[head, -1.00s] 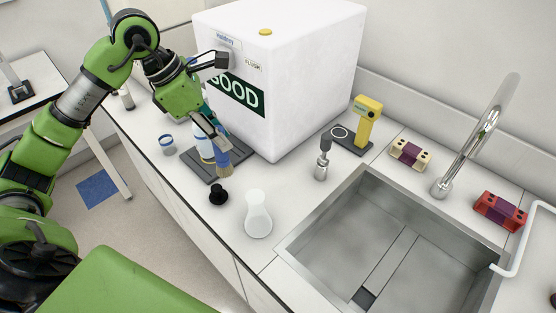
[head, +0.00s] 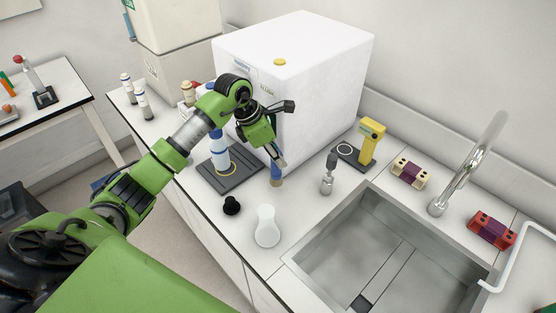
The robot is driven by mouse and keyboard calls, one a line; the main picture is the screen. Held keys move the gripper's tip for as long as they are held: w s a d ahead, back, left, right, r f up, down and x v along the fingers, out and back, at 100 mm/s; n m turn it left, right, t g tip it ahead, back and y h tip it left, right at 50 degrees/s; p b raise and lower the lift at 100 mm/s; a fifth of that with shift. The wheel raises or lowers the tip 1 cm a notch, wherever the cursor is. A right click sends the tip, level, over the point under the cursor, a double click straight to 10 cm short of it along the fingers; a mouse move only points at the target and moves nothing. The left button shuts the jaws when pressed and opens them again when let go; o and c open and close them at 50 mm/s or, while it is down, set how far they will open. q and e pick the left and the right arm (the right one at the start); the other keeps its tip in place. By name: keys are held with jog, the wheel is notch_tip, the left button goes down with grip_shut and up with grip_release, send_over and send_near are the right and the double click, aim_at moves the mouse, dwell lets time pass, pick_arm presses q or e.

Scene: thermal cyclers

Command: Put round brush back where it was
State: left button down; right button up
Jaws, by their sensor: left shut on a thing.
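I cannot tell whether the bristles touch the counter. My right gripper is not in view.
A blue-and-white bottle (head: 219,150) stands on the dark mat (head: 240,181). A black stopper (head: 231,205), a white flask (head: 267,227) and a grey upright tool (head: 328,174) stand nearby. The white machine (head: 310,85) is behind; the sink (head: 385,255) lies right.

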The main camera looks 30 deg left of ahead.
pick_arm(q)
notch_tip(320, 180, down, 3)
jog(key=shift+w+d+f+p, duration=0.1)
jog(key=shift+d+f+p, duration=0.05)
jog(key=shift+p, duration=0.4)
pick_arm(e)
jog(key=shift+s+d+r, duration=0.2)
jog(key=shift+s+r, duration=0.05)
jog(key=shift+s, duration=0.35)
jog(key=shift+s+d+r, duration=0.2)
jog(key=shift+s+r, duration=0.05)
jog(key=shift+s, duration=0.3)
pick_arm(q)
jog(key=shift+f+b, duration=0.2)
jog(key=shift+b, duration=0.15)
jog(key=c, duration=2.1)
grip_release()
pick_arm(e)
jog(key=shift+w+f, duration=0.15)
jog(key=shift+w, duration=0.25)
pick_arm(q)
jog(key=shift+r, duration=0.2)
